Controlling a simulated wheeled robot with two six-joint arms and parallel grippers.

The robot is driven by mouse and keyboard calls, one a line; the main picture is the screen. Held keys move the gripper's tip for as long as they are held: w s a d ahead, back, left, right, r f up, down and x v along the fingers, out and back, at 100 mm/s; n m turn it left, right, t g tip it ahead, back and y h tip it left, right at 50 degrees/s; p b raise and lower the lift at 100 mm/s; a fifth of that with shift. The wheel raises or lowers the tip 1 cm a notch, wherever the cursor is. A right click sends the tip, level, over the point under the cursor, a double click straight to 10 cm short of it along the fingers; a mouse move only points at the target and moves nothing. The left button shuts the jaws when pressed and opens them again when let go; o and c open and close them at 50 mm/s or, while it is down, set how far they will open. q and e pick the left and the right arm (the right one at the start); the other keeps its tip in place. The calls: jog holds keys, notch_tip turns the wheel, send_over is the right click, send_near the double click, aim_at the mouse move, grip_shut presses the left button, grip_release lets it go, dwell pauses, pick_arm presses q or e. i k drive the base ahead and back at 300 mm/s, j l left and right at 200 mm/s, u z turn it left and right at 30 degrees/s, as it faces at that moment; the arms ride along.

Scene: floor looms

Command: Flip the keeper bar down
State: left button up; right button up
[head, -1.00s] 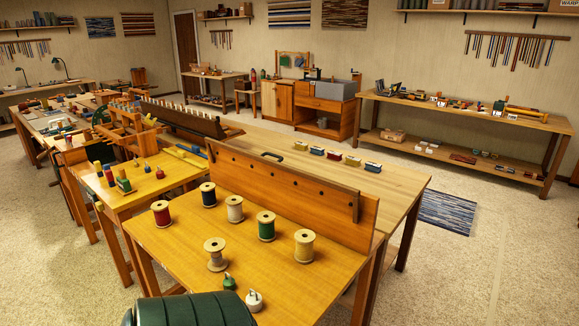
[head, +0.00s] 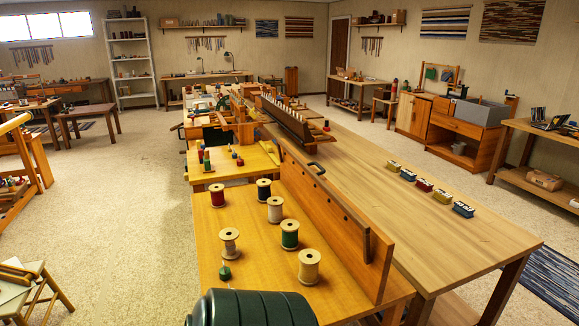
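A long upright wooden board (head: 345,222) with a row of small dark holes stands along the right side of a yellow-topped table (head: 225,265). Neither gripper is in view.
A long pale wooden bench top (head: 430,235) lies right of the board, with several small coloured blocks (head: 424,185) on it. Open carpet (head: 130,220) lies to the left. A folding stool (head: 35,290) stands at lower left.

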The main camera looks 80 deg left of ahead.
aim_at(363, 226)
jog(key=i+j+u, duration=0.1)
jog(key=i+u, duration=0.15)
jog(key=u, duration=0.2)
jog(key=i+u, duration=0.25)
jog(key=u, duration=0.2)
jog(key=i+u, duration=0.2)
jog(key=u, duration=0.25)
jog(key=i+l+u, duration=0.2)
jog(key=u, duration=0.25)
jog(key=i+l+u, duration=0.2)
jog(key=u, duration=0.25)
jog(key=i+l+u, duration=0.2)
jog(key=u, duration=0.3)
jog(key=i+l+u, duration=0.35)
jog(key=u, duration=0.15)
jog(key=j+z, duration=0.1)
jog(key=z, duration=0.25)
jog(key=j+z, duration=0.1)
jog(key=z, duration=0.25)
jog(key=k+z, duration=0.1)
jog(key=z, duration=0.25)
jog(key=k+j+z, duration=0.65)
jog(key=k, duration=0.4)
